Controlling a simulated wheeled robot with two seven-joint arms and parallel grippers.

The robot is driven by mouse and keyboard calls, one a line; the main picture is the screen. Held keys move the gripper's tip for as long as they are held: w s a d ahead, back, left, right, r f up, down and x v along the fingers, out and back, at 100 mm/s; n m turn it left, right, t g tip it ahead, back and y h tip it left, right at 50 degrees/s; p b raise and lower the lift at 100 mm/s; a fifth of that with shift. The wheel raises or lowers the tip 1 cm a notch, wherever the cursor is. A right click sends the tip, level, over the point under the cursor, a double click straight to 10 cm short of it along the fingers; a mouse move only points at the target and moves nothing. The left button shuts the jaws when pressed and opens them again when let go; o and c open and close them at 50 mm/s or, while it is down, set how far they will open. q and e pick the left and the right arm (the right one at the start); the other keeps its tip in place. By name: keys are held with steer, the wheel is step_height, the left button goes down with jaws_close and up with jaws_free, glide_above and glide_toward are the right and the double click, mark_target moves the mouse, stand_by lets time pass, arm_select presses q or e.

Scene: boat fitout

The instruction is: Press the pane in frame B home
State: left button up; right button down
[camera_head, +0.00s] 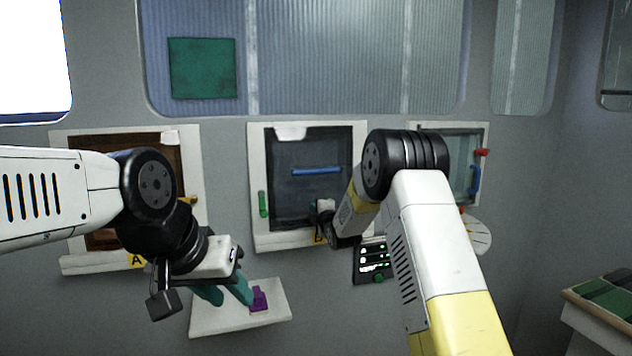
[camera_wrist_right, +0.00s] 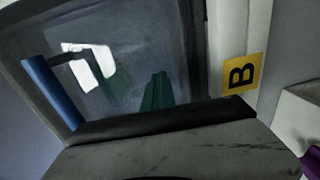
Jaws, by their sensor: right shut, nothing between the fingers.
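Frame B (camera_head: 308,239) is the white middle frame on the wall. Its yellow B label (camera_wrist_right: 240,73) shows in the right wrist view. A dark glossy pane (camera_head: 290,200) with a blue handle (camera_head: 316,171) sits in its opening; whether it is fully seated I cannot tell. My right gripper (camera_wrist_right: 158,80) is shut and empty, its green fingertips in front of the pane's lower part. Contact with the glass is unclear. My left gripper (camera_head: 226,296) is open, fingers apart, low over a white shelf (camera_head: 240,320).
A purple piece (camera_head: 258,299) stands on the shelf beside my left fingertips. A green turn-piece (camera_head: 263,204) is on frame B's left side. Frame A (camera_head: 90,263) is at left, another glazed frame (camera_head: 463,165) at right.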

stand_by(0.5)
steer(key=v, duration=0.9)
stand_by(0.4)
steer(key=s+d+r+m+g+h, duration=0.1)
steer(key=s+d+r+m+g, duration=0.1)
steer(key=s+d+r+m, duration=0.4)
steer(key=s+d+r+m+g+h, duration=0.1)
steer(key=s+d+m+g+h, duration=0.2)
steer(key=s, duration=0.4)
steer(key=s+d+f+m+g, duration=0.1)
steer(key=s+m, duration=0.5)
steer(key=s, duration=0.9)
steer(key=s+d+f+m+g, duration=0.1)
steer(key=s+d+m+g, duration=0.2)
steer(key=s, duration=1.3)
steer(key=m+g, duration=0.1)
steer(key=m, duration=0.2)
steer(key=shift+f+y, duration=0.25)
steer(key=shift+y, duration=0.15)
